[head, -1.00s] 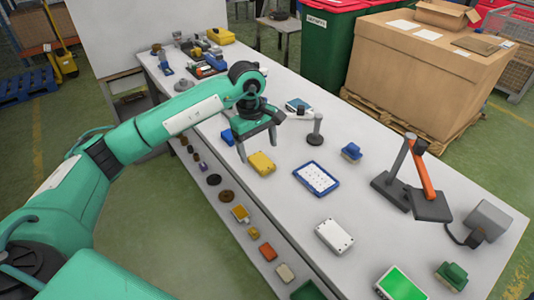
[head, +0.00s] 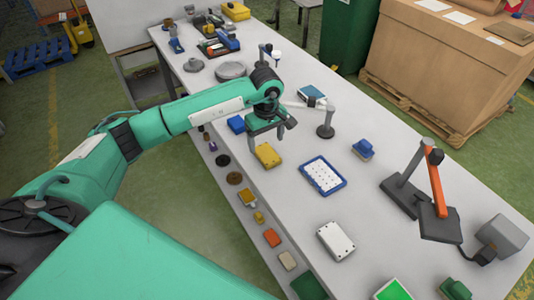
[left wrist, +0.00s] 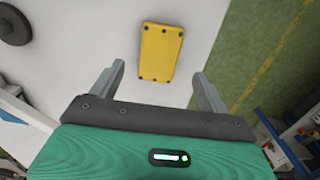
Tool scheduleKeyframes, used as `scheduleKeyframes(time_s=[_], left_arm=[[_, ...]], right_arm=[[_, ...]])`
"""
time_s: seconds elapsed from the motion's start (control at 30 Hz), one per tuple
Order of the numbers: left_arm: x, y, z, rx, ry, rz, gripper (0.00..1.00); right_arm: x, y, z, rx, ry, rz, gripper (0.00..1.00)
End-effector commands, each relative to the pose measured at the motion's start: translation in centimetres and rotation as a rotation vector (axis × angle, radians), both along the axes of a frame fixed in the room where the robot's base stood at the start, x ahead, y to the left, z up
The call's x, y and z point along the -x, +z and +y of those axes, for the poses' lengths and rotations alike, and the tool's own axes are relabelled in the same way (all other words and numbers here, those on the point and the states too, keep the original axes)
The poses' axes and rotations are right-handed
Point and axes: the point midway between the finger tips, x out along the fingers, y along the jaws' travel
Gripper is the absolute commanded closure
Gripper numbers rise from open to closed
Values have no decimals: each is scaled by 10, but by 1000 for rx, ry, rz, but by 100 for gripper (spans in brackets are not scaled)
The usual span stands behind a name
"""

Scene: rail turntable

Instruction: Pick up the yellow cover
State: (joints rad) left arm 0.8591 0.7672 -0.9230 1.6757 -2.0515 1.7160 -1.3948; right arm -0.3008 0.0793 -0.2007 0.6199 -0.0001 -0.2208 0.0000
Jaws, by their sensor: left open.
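The yellow cover (head: 268,155) is a small flat rectangular piece with dark screws near its edge. It lies on the white table near the table's long near edge. It also shows whole in the left wrist view (left wrist: 161,52), beyond the fingertips and between their lines. My left gripper (head: 268,142) is over the table close to the cover, fingers pointing down. In the left wrist view its two fingers (left wrist: 158,84) are spread wide with nothing between them, apart from the cover. My right gripper is in neither view.
A white box (head: 335,241) is nearer. A lower shelf with several small parts (head: 247,197) runs along the table's near side.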

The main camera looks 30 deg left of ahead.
Motion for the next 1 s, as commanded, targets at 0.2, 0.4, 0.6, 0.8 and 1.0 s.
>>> scheduleKeyframes(time_s=[0.2, 0.4, 0.6, 0.8, 1.0], left_arm=[[0, -20, -1, 1, 1, 5, 22], [-2, -47, -1, 1, 1, 3, 22], [-2, -53, -1, 1, 0, -1, 22], [-2, -52, -1, 1, 0, -1, 43], [-2, -52, -1, 1, 0, -2, 79]], right_arm=[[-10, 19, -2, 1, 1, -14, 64], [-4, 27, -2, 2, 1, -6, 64], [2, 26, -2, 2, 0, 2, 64], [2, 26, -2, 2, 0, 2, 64], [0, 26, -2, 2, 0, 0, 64]])
